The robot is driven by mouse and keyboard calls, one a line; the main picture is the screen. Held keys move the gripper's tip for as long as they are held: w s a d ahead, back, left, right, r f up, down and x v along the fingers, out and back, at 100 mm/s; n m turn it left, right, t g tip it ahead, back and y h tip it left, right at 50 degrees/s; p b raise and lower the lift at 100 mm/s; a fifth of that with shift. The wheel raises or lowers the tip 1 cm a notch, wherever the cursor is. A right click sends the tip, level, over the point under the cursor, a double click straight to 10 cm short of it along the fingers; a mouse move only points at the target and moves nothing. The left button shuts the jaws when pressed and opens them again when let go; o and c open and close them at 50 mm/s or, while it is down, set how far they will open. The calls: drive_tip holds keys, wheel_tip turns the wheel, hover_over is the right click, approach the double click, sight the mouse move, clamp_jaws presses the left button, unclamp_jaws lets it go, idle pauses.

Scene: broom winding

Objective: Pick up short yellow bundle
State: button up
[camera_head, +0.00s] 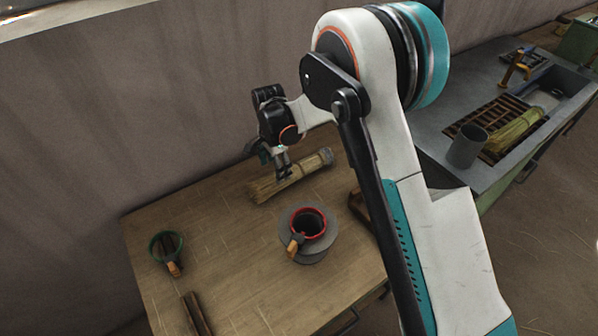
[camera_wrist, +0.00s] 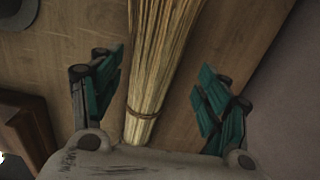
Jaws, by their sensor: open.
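A short yellow straw bundle (camera_head: 291,177) lies on the wooden table, close to the back wall. Its loose straw end points left and a grey end shows at its right. In the wrist view the yellow bundle (camera_wrist: 158,60) runs lengthwise between the two teal fingers, with a dark tie around it near the palm. My gripper (camera_head: 281,174) is over the bundle in the head view, and the wrist view shows its fingers (camera_wrist: 160,98) spread open, one on each side of the straw with a gap. I cannot tell exactly how high the fingertips are above the table.
A grey pot with a red ring (camera_head: 309,224) stands in front of the bundle. A green ring with an orange handle (camera_head: 166,246) lies at left. Another yellow bundle (camera_head: 515,132) and a grey cup (camera_head: 467,146) are on the sink counter (camera_head: 437,115) at right.

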sight(294, 173)
drive_tip(key=f, duration=0.1)
drive_tip(key=f+b, duration=0.1)
drive_tip(key=f, duration=0.1)
drive_tip(key=f+b, duration=0.1)
drive_tip(key=f, duration=0.1)
drive_tip(key=shift+d, duration=0.25)
drive_tip(key=shift+s, duration=0.1)
drive_tip(key=c, duration=1.2)
